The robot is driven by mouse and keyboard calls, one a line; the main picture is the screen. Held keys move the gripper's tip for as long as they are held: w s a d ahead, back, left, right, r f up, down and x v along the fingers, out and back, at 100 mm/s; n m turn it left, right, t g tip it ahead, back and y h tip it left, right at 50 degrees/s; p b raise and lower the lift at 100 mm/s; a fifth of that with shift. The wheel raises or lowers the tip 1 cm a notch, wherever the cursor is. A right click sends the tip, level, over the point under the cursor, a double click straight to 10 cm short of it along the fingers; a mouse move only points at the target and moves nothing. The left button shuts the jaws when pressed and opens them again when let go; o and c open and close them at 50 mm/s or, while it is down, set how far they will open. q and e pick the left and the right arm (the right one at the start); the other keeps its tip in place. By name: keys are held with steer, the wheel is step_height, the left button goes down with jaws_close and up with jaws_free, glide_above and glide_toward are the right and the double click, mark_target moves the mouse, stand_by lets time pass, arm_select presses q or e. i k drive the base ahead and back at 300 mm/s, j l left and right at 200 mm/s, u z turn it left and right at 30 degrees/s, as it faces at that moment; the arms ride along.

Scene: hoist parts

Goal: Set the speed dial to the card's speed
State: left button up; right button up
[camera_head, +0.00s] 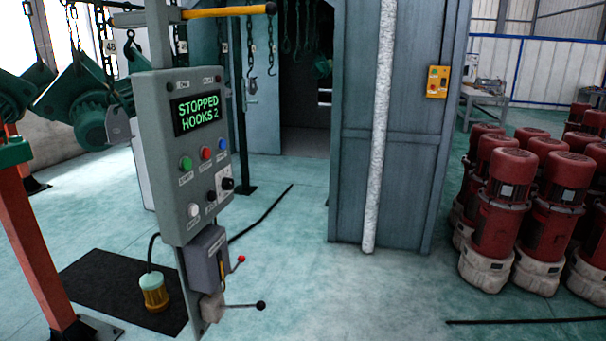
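A grey control panel (160,110) stands on a post left of centre. Its screen (196,113) reads "STOPPED HOOKS 2" in green. A black dial (228,184) sits on a pale plate at the panel's lower right; its setting is too small to read. Beside it is a black knob or button (211,196). Green (186,163), red (206,153), blue (222,145) and white (194,210) buttons are on the same face. A grey tag (117,127) hangs at the panel's left; I see no readable speed on it. Neither gripper is in view.
A grey box with a red-knobbed lever (240,259) and a black-knobbed lever (261,305) jut from the post below the panel. Green hoists (85,105) hang at left by an orange post (35,235). Red motors (500,215) crowd the right.

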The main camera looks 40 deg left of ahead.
mark_target(227, 183)
steer(key=i+u, duration=0.2)
steer(key=i, duration=0.25)
steer(key=i+l+u, duration=0.2)
steer(key=i, duration=0.2)
steer(key=i+l+u, duration=0.2)
steer(key=i, duration=0.2)
steer(key=i+l+u, duration=0.2)
steer(key=i, duration=0.25)
